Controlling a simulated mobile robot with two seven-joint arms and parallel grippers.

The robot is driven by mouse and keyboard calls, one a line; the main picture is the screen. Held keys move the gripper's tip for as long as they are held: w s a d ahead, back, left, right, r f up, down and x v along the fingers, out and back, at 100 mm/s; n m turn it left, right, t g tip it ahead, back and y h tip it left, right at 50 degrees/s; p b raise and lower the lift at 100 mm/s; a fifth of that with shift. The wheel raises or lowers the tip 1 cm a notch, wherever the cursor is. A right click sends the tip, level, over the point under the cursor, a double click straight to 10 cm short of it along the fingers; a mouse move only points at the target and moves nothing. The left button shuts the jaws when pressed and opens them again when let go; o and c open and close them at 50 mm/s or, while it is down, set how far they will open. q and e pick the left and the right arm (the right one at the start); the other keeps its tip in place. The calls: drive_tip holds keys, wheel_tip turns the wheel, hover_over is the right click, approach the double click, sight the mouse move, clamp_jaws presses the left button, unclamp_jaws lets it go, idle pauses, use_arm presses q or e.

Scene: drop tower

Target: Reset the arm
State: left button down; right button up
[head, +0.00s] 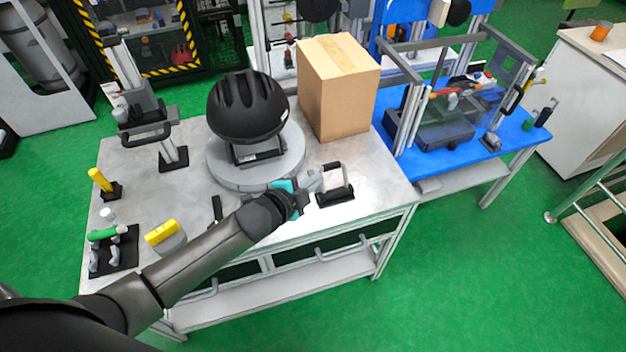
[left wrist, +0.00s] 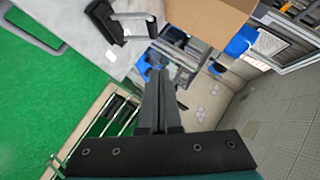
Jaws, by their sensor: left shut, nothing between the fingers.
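My left arm reaches in from the lower left in the head view. Its gripper (head: 316,180) is shut and empty above the front right part of the grey table (head: 385,180). A grey U-shaped handle on a black base (head: 336,196) stands just right of the fingertips in the picture; I cannot tell whether they touch there. In the left wrist view, the closed fingers (left wrist: 160,75) show with nothing between them, and the handle (left wrist: 122,24) appears apart from them at the upper left. My right gripper is not in view.
A black helmet (head: 247,107) rests on a round grey plate (head: 225,172). A cardboard box (head: 338,90) stands behind right. A post with a clamp (head: 145,120), a yellow-topped piece (head: 162,232) and a green-handled tool (head: 103,234) occupy the left. A blue table (head: 520,137) adjoins at right.

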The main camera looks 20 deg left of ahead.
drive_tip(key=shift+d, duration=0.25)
use_arm(q)
drive_tip(key=s+a+r+n+g+y, duration=0.2)
drive_tip(key=s+n+g, duration=0.35)
drive_tip(key=s, duration=0.75)
drive_tip(key=s+a+r+n+g+y, duration=0.1)
drive_tip(key=s+r+n+g+y, duration=0.15)
drive_tip(key=s+n, duration=0.8)
drive_tip(key=s+f+m+g+b, duration=0.1)
drive_tip(key=s+f+b, duration=0.15)
drive_tip(key=f, duration=1.05)
drive_tip(key=s+f+m+g+b, duration=0.1)
drive_tip(key=f+m+b, duration=0.15)
drive_tip(key=f, duration=1.05)
drive_tip(key=s+a+f+b, duration=0.1)
drive_tip(key=s+f+b, duration=0.1)
drive_tip(key=s+f, duration=0.6)
drive_tip(key=s+a+f+g+b, duration=0.1)
drive_tip(key=s+f+b, duration=0.2)
drive_tip(key=s+f, duration=0.5)
wheel_tip(320, 180, down, 5)
drive_tip(key=shift+s+a+r+n+b, duration=0.1)
drive_tip(key=shift+s+a+n+b, duration=0.05)
drive_tip(key=shift+a+n+b, duration=0.2)
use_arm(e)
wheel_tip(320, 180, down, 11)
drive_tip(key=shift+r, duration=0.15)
use_arm(q)
drive_tip(key=shift+h, duration=0.25)
